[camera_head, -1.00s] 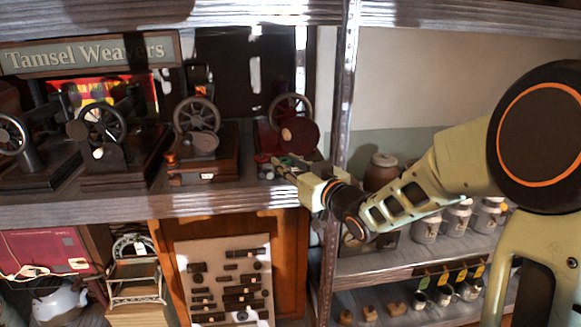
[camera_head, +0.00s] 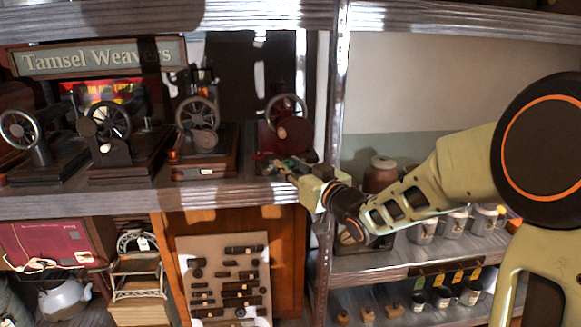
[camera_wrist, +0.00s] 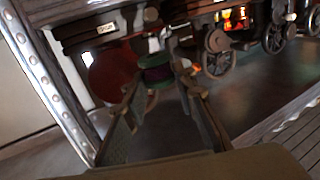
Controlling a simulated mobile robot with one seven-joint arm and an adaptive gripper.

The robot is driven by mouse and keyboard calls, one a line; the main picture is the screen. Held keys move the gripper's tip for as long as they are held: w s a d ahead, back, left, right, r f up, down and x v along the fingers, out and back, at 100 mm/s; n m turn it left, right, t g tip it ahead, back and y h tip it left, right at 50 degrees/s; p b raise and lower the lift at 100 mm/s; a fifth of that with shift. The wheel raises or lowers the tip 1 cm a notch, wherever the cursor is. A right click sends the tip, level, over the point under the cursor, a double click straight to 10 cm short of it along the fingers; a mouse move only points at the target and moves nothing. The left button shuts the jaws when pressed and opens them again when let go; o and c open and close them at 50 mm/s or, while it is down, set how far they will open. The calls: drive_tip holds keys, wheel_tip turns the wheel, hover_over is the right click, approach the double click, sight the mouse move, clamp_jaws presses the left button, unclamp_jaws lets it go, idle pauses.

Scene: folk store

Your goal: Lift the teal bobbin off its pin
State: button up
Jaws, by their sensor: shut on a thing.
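The teal bobbin (camera_wrist: 155,76) shows in the wrist view between my fingertips, with green rims and a darker middle. My gripper (camera_wrist: 160,84) is shut on it. In the head view my gripper (camera_head: 283,168) reaches in from the right to the shelf's front edge, at the base of a dark red wheeled machine (camera_head: 293,133). The bobbin is only a small greenish patch there. The pin is hidden, so I cannot tell whether the bobbin is still around it.
Several wheeled machines stand left on the same shelf (camera_head: 100,197), below a "Tamsel Weavers" sign (camera_head: 97,58). A metal upright (camera_head: 338,100) stands close to my gripper's right. A brown jar (camera_head: 381,174) and several mugs stand on the lower right shelves.

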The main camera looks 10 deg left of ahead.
sight(290, 165)
drive_tip(key=shift+r+p, duration=1)
drive_tip(key=shift+r, duration=0.55)
